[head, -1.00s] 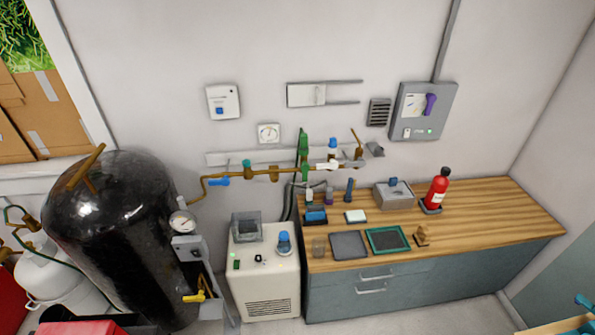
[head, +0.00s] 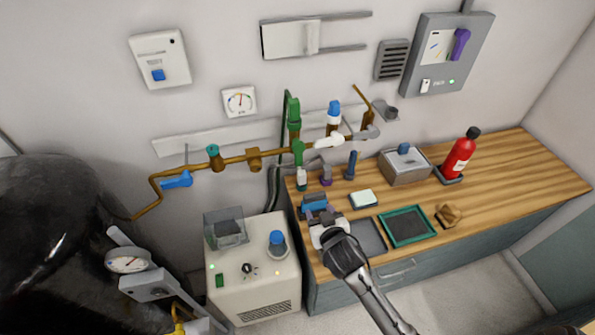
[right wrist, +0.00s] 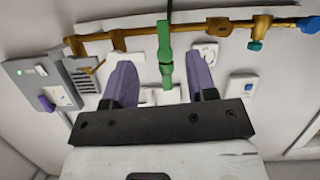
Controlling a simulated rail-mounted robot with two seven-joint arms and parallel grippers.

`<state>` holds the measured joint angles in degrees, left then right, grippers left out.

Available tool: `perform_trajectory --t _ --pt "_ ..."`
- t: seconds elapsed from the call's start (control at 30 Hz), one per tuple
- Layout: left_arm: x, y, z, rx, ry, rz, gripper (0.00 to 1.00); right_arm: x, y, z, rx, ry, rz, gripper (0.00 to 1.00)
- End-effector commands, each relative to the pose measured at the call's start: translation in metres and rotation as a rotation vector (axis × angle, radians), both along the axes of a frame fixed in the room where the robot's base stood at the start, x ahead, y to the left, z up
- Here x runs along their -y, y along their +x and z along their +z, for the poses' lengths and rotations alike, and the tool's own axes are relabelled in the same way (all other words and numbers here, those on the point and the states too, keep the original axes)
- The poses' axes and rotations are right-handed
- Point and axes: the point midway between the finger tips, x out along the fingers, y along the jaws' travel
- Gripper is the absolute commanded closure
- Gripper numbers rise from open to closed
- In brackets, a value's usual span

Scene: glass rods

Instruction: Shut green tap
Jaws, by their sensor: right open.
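The green tap (head: 297,150) sits on the brass pipe (head: 255,157) along the wall, with a taller green part (head: 294,112) standing upright above it. In the right wrist view, which looks upside down, the green tap (right wrist: 165,45) appears upright between the two purple fingers, with the pipe (right wrist: 225,28) crossing behind. My right gripper (head: 322,218) is open and empty, in front of and below the tap, over the bench's left end. In the right wrist view, my right gripper (right wrist: 163,82) has its fingers wide apart, not touching the tap. My left gripper is out of view.
A white-handled tap (head: 328,141), a blue-handled tap (head: 176,180) and a teal knob (head: 214,152) share the pipe. Small bottles (head: 301,180) stand below it. A grey box (head: 404,165) and red extinguisher (head: 460,155) stand right. A black tank (head: 50,230) fills the left.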

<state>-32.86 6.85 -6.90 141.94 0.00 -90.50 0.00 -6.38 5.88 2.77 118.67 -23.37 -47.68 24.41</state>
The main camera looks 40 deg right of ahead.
Motion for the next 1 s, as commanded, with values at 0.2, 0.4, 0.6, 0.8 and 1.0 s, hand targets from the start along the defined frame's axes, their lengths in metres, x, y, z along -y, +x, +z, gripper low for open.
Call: perform_trajectory --t 0.2,0.4,0.6,0.8,1.0 --pt "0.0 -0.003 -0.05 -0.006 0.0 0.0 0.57 0.025 0.055 -0.001 0.247 -0.036 -0.025 0.48" --pt "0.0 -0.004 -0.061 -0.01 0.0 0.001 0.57 0.033 0.076 0.008 0.339 -0.052 -0.021 0.48" --pt "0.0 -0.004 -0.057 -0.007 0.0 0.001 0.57 0.043 0.1 0.012 0.352 -0.054 -0.019 0.48" --pt "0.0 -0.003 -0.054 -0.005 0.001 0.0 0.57 0.058 0.135 0.012 0.349 -0.055 -0.019 0.48" --pt "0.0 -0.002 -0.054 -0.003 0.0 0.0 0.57 0.071 0.167 0.011 0.349 -0.054 -0.019 0.48"
